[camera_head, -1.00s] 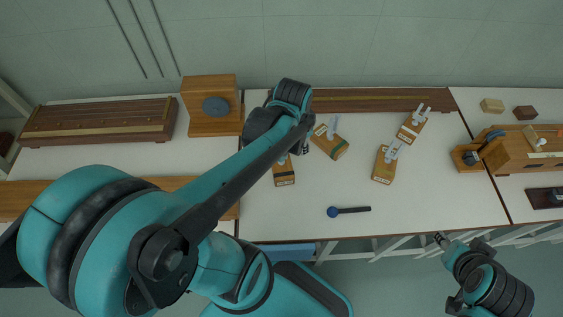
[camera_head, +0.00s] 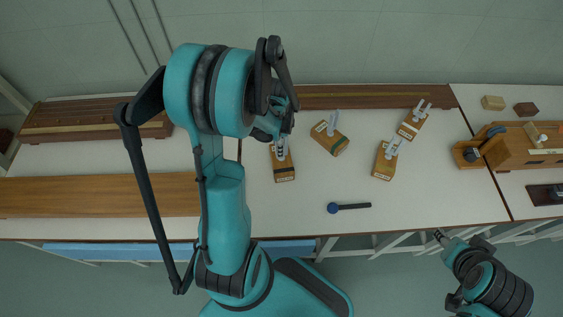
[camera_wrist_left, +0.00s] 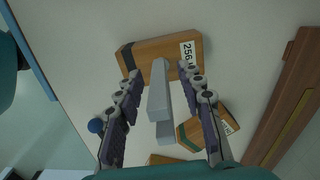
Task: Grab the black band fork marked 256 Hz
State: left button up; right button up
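The 256 Hz fork is a grey two-pronged fork (camera_wrist_left: 160,98) on a wooden box (camera_wrist_left: 165,50) with a black band at one end and a label reading 256. In the head view its box (camera_head: 284,172) stands near the left of the middle table, the fork partly hidden by my left arm. My left gripper (camera_wrist_left: 160,76) is open, its fingers on either side of the fork, with gaps visible on both sides. In the head view the left gripper (camera_head: 285,122) is over the fork, mostly hidden. My right gripper (camera_head: 439,236) is small, off the table's front edge.
A green-banded fork box (camera_head: 330,139) stands close to the right; two more fork boxes (camera_head: 385,162) (camera_head: 411,129) stand farther right. A blue-headed mallet (camera_head: 335,208) lies in front. Bare tabletop (camera_head: 440,190) lies at front right.

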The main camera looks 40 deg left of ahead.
aim_at(283, 169)
pick_arm(q)
notch_tip(283, 169, down, 3)
jog(key=shift+w+f+b, duration=0.1)
jog(key=shift+f+b, duration=0.05)
jog(key=shift+b, duration=0.35)
jog(key=shift+c, duration=0.3)
jog(key=shift+d, duration=0.1)
grip_shut()
jog(key=shift+r, duration=0.2)
